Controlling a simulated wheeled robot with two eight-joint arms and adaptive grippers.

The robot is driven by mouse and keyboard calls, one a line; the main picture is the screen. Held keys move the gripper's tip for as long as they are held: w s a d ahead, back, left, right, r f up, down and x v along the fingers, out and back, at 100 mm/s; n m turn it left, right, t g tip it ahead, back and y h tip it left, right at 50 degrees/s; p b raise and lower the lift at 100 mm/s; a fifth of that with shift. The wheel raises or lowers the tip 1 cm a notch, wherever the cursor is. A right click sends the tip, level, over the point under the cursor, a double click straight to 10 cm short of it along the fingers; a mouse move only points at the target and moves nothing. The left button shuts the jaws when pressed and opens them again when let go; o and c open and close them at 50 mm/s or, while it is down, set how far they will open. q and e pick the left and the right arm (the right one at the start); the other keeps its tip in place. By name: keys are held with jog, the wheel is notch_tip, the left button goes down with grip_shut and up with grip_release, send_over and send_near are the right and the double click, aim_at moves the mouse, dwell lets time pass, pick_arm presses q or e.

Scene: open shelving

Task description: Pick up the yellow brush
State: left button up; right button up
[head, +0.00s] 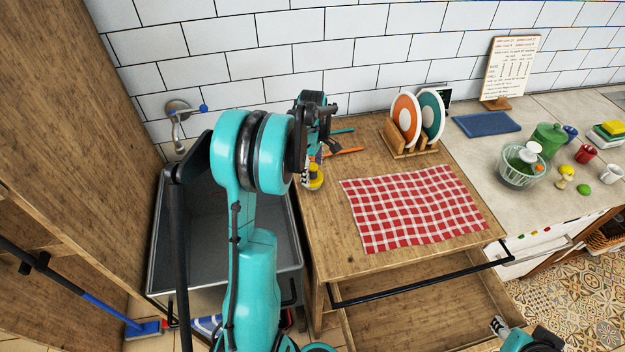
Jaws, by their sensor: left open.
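The yellow brush (315,178) sits on the wooden counter (330,235), near its left edge and left of the checked cloth. Its upper part is partly hidden by my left gripper. My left gripper (322,148) is open and points down at the back left of the counter, just above and beside the brush. I cannot tell whether its fingers touch the brush. My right gripper (499,326) shows only in part at the bottom right, far from the brush. Whether it is open or shut does not show.
An orange-handled utensil (348,151) lies behind the brush. A red checked cloth (415,208) and a rack with plates (408,117) are to the right. A grey sink (190,265) is left of the counter. A drawer (420,305) stands open below.

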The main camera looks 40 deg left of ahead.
pick_arm(q)
notch_tip(320, 180, down, 3)
jog(key=shift+r+b, duration=0.1)
jog(key=shift+b, duration=0.2)
jog(key=c, duration=1.3)
jog(key=shift+o, duration=0.2)
jog(key=shift+r, duration=0.1)
